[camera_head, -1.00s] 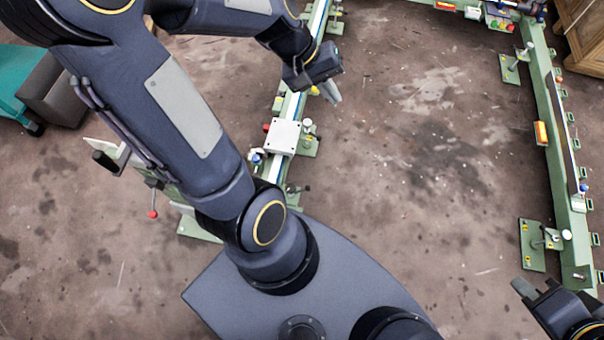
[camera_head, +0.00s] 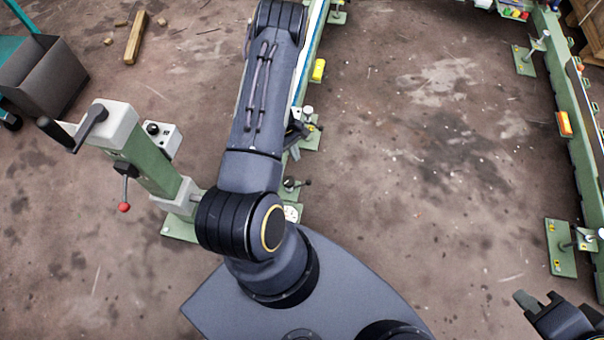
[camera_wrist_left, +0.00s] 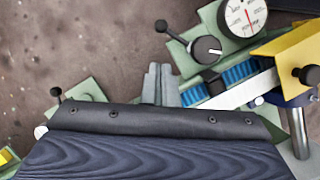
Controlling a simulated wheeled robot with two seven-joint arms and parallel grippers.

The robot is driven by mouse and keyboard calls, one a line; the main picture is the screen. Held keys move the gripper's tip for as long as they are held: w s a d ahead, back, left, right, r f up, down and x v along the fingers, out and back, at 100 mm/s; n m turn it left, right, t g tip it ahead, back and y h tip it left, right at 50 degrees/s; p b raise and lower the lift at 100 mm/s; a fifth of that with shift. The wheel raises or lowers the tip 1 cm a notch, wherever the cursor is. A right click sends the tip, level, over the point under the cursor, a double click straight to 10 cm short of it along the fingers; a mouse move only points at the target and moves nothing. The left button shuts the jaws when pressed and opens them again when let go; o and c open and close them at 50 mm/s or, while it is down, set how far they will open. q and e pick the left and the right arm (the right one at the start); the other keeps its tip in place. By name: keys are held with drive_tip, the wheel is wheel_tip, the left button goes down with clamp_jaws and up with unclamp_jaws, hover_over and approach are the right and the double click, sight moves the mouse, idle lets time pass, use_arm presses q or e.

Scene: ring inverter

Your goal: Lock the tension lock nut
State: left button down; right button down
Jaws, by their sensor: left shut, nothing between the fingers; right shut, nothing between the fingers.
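My left gripper shows in the left wrist view (camera_wrist_left: 160,84) as grey fingers held together, with nothing between them. They point at the green machine part; contact cannot be told. Right of them are a black lever knob (camera_wrist_left: 206,50) on a green plate, a white dial gauge (camera_wrist_left: 246,14), a blue toothed strip (camera_wrist_left: 236,72) and a yellow bracket (camera_wrist_left: 292,52). Which part is the tension lock nut I cannot tell. In the head view the left arm hides most of this spot. My right gripper (camera_head: 528,299) is shut and empty at lower right, over the floor.
A green post with a grey head (camera_head: 112,125) and a red-knobbed lever (camera_head: 124,206) stands left of my left arm. A green rail (camera_head: 574,110) runs along the right side. A grey bin (camera_head: 45,78) is at upper left. The floor between the rails is clear.

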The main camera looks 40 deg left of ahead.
use_arm(q)
drive_tip(key=b+x, duration=0.3)
drive_tip(key=x, duration=0.7)
drive_tip(key=shift+d, duration=0.1)
idle(0.3)
